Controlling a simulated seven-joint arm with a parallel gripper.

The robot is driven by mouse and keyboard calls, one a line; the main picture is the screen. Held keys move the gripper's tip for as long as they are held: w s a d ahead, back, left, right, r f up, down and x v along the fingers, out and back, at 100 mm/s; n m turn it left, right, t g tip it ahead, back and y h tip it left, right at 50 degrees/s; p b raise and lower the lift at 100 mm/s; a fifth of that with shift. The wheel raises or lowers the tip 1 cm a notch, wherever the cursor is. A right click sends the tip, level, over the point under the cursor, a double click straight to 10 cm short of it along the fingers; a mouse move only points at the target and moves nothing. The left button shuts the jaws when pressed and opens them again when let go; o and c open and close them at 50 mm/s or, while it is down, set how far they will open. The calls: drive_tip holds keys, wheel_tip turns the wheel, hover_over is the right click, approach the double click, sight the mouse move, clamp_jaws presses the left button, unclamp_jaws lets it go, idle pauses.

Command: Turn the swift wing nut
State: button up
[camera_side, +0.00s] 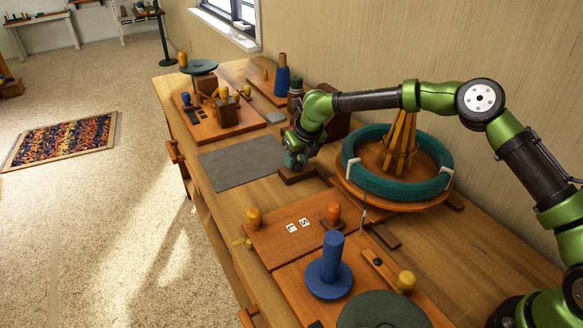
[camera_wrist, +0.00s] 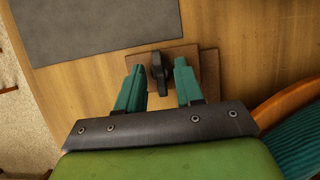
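The dark wing nut (camera_wrist: 159,72) sits on a brown wooden block (camera_wrist: 209,70) in the wrist view, its long wing running roughly up and down the picture. My gripper (camera_wrist: 159,68) is open, with one teal finger on each side of the wing nut. A gap shows between the nut and each finger, so it is not clamped. In the side view my gripper (camera_side: 293,165) points down at the low block (camera_side: 297,176); the wing nut is hidden there by the fingers.
A grey mat (camera_side: 243,163) lies left of the block. A round wooden stand (camera_side: 352,190) with a teal ring (camera_side: 436,186) is close on the right. A wooden board with pegs (camera_side: 280,238) and a blue spool (camera_side: 329,270) stand nearer the camera.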

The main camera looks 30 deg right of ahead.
clamp_jaws()
drive_tip(key=n+y, duration=0.1)
drive_tip(key=n, duration=0.1)
drive_tip(key=n+y, duration=0.1)
drive_tip(key=n, duration=0.2)
drive_tip(key=shift+d+n+g, duration=0.2)
drive_tip(key=shift+n+g, duration=0.1)
drive_tip(key=n+y, duration=0.1)
drive_tip(key=n, duration=0.2)
drive_tip(key=n+g+y, duration=0.1)
drive_tip(key=n, duration=0.2)
drive_tip(key=shift+w+d+g, duration=0.1)
drive_tip(key=shift+w+g, duration=0.05)
drive_tip(key=shift+g, duration=0.15)
drive_tip(key=shift+r, duration=0.1)
unclamp_jaws()
